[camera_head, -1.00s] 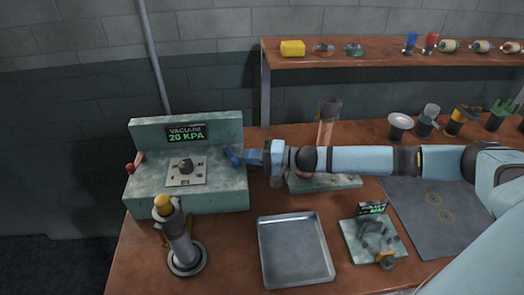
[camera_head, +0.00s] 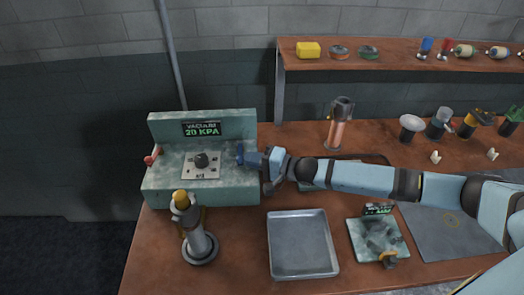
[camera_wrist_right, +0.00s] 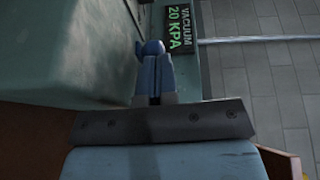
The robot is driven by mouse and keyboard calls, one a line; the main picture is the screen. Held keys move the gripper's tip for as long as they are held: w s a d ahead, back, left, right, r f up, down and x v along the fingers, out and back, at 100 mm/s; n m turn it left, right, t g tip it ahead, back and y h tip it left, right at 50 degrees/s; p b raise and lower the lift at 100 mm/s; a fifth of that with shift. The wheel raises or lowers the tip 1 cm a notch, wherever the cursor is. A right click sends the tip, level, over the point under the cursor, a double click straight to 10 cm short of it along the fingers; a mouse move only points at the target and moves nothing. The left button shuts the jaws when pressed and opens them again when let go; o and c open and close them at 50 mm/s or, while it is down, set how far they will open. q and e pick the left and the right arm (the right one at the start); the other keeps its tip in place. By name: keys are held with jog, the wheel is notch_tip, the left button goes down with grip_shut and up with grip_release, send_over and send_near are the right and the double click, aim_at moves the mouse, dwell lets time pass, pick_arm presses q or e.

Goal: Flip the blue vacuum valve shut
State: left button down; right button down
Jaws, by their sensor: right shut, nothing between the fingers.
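The blue vacuum valve (camera_head: 240,153) is a small dark blue handle at the right end of the green vacuum panel (camera_head: 160,190). The panel's display (camera_head: 202,129) reads "VACUUM 20 KPA". My right gripper (camera_head: 250,158) reaches in from the right, with its shut fingertips close beside or against the valve; I cannot tell if they touch. In the right wrist view the blue fingers (camera_wrist_right: 153,75) are together, with a blue piece (camera_wrist_right: 150,47), apparently the valve handle, at their tips. The fingers partly hide the valve. My left gripper is out of view.
A yellow-topped burner (camera_head: 196,235) stands in front. An empty metal tray (camera_head: 302,265) lies to its right.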

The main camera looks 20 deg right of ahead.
jog(key=shift+s+d+f, duration=0.1)
jog(key=b+v, duration=0.1)
jog(key=v, duration=1.2)
jog(key=shift+s+b, duration=0.25)
jog(key=shift+b, duration=0.15)
jog(key=shift+d, duration=0.15)
